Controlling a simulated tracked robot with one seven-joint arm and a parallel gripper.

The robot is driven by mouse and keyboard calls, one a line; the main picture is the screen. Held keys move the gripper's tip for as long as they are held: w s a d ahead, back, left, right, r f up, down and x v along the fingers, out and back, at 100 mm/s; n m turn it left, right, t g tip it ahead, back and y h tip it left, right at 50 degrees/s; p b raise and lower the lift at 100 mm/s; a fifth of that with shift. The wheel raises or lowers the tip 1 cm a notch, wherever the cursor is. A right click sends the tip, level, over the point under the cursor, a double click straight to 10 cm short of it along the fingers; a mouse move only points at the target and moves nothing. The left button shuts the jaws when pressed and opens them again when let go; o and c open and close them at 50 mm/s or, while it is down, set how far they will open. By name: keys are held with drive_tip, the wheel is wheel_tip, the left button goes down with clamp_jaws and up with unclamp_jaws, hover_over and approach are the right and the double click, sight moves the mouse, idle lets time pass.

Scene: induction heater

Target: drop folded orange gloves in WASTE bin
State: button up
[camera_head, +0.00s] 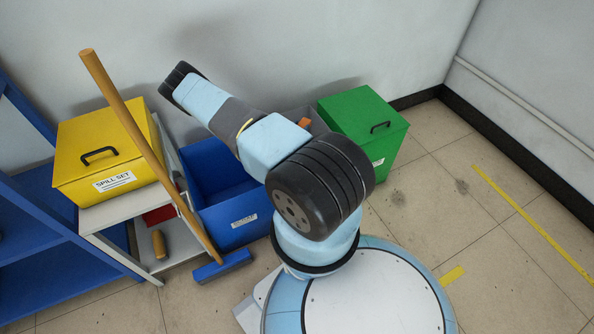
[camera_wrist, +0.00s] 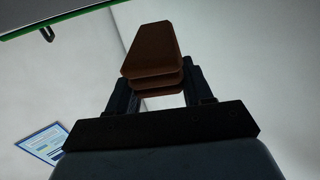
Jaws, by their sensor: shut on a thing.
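The folded orange gloves (camera_wrist: 152,48) show as a brownish-orange layered block in the wrist view. My gripper (camera_wrist: 160,80) is shut on them, one dark finger at each side. In the head view a small orange patch (camera_head: 304,122) shows beyond my arm, beside the green box; it looks like the gloves. No label legibly reads WASTE. An open blue bin (camera_head: 235,228) has a label too small to read.
A lidded green box (camera_head: 362,118) stands right of the orange patch. A yellow SPILL SET box (camera_head: 85,140) sits on a small stand at the left. A broom (camera_head: 150,150) leans before the blue bin. Blue shelving (camera_head: 50,235) is far left. Floor at right is clear.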

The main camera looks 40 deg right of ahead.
drive_tip(key=o, duration=1.1)
drive_tip(key=shift+r, duration=0.55)
drive_tip(key=s+a+r, duration=0.2)
drive_tip(key=s+r, duration=0.2)
drive_tip(key=s+a+r, duration=0.2)
drive_tip(key=s+r, duration=0.2)
drive_tip(key=s+a+r, duration=0.3)
drive_tip(key=s, duration=0.1)
drive_tip(key=shift+r, duration=0.4)
